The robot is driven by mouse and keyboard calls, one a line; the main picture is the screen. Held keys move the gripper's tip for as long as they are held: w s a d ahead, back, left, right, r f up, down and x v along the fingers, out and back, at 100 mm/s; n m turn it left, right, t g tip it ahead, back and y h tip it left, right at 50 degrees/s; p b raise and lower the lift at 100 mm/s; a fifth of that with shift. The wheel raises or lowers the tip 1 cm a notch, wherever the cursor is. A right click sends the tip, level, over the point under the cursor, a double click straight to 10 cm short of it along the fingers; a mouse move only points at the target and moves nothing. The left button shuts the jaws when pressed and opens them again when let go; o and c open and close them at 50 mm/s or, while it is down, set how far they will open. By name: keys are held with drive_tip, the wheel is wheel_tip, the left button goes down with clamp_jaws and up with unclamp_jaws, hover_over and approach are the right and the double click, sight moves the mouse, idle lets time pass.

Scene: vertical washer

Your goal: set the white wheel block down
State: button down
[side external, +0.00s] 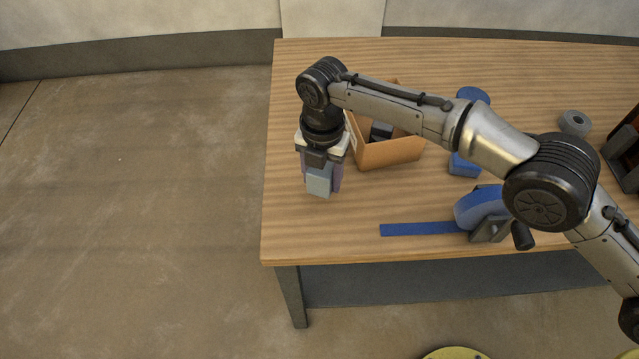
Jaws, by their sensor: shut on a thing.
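My gripper (321,172) points down over the left part of the wooden table, just left of the open cardboard box. It is shut on a pale, bluish-white block (319,184), which I take to be the white wheel block. The block shows low between the fingers, and the fingers and wrist hide much of it. No wheels can be made out. I cannot tell whether its underside touches the table.
The cardboard box (388,155) holds something dark. A blue roll (478,207) with a flat blue strip (420,229) lies near the front edge. A blue block (464,166) and a grey ring (575,122) are farther right. Bare table (310,232) lies in front of my gripper.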

sight(319, 188)
drive_tip(key=shift+w+a+f, duration=0.25)
drive_tip(key=shift+f, duration=1.65)
drive_tip(key=shift+f, duration=0.1)
drive_tip(key=shift+c, duration=1)
unclamp_jaws()
drive_tip(key=shift+r, duration=3.85)
